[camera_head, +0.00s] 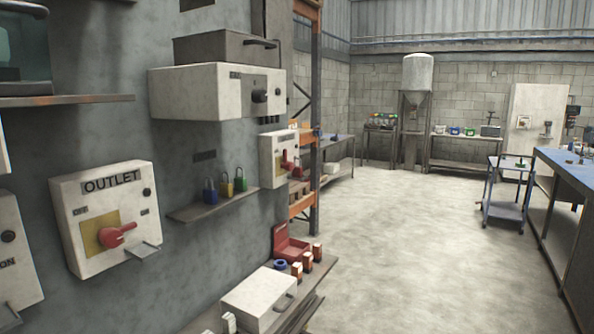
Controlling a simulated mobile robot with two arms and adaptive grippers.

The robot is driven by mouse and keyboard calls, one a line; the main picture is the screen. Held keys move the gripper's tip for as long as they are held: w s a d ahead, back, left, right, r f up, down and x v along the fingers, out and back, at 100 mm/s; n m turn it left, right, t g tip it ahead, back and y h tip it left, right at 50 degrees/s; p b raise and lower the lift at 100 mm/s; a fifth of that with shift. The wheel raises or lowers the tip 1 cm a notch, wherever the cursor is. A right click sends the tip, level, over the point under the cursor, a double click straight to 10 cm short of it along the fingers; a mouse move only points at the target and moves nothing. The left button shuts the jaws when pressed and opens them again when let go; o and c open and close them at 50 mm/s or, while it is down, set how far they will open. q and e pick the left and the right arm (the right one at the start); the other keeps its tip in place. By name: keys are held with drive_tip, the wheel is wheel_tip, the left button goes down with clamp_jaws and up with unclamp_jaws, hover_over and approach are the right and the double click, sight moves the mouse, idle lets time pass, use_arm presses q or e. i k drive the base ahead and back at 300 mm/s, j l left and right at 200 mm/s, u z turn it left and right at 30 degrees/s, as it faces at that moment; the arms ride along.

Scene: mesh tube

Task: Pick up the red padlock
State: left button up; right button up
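I cannot make out a clear red padlock. Neither of my grippers is in view.
The OUTLET box (85,195) with a red handle (117,235) is on the near wall. Below, a shelf (285,322) holds a white case (258,300) and an open red box (290,243). A trolley (503,211) stands right. The middle floor is clear.

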sight(297, 172)
drive_tip(key=i+l+u, duration=0.15)
drive_tip(key=u, duration=0.5)
drive_tip(key=i+l+u, duration=0.25)
drive_tip(key=l, duration=0.45)
drive_tip(key=i+l+u, duration=0.1)
drive_tip(key=l+u, duration=0.15)
drive_tip(key=l, duration=0.4)
drive_tip(key=l+u, duration=0.2)
drive_tip(key=l, duration=0.5)
drive_tip(key=i, duration=0.05)
